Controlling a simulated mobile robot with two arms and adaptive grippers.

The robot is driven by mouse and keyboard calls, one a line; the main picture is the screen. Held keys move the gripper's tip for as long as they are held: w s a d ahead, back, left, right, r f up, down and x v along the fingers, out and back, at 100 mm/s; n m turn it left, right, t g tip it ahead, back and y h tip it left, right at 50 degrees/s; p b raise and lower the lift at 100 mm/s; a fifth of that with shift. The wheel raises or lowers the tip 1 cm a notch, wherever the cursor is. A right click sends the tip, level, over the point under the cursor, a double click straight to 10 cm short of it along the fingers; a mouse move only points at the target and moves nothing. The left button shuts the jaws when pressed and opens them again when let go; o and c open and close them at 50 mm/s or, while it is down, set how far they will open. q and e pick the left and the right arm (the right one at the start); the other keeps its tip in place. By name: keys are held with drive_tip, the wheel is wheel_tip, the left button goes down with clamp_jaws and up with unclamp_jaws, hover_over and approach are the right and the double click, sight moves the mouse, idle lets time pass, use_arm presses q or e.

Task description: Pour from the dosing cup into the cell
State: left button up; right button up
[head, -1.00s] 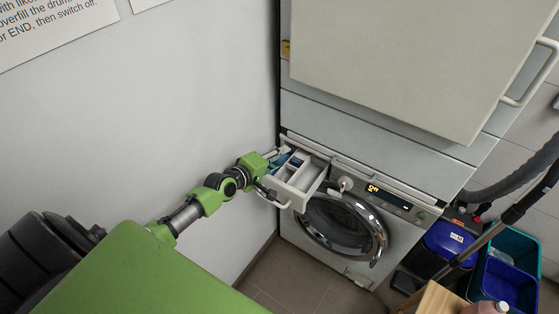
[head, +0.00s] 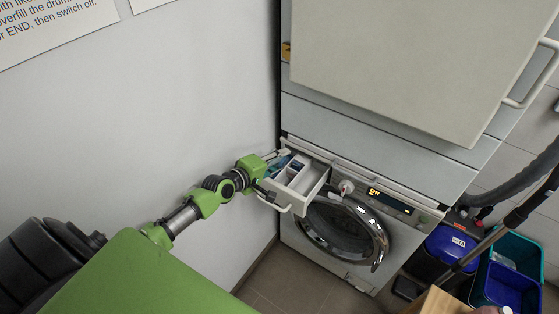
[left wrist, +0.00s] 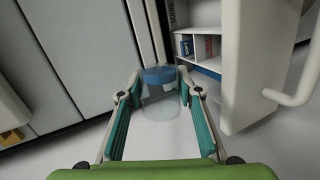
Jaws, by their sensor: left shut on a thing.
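The dosing cup (left wrist: 161,106) is clear, with a blue band or blue contents at its far end. My left gripper (left wrist: 160,92) is shut on it, with teal pads on both sides. In the head view my left gripper (head: 277,161) is at the left side of the open drawer (head: 304,199), and the cup shows only as a small bluish patch. The drawer has several pale compartments, which also show in the left wrist view (left wrist: 205,66), right of the cup, with blue and red marks inside. I cannot tell which cell the cup is over, or its tilt. My right gripper is out of view.
The washer (head: 343,225) has a round glass door below the drawer. A large pale panel with a handle (head: 405,60) hangs above. The wall (head: 150,110) is close to my left arm. Blue and teal bins (head: 512,262) and a hose are at right.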

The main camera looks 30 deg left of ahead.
use_arm(q)
drive_tip(key=shift+a+r+n+h+b, duration=0.2)
drive_tip(key=shift+n+h+b, duration=0.3)
drive_tip(key=shift+b, duration=1.25)
drive_tip(key=shift+r+n, duration=0.2)
drive_tip(key=shift+n, duration=0.1)
drive_tip(key=shift+b, duration=0.45)
drive_tip(key=shift+a+b, duration=0.15)
drive_tip(key=shift+b, duration=0.35)
drive_tip(key=shift+r+t, duration=0.1)
drive_tip(key=shift+t, duration=0.2)
drive_tip(key=shift+p, duration=0.5)
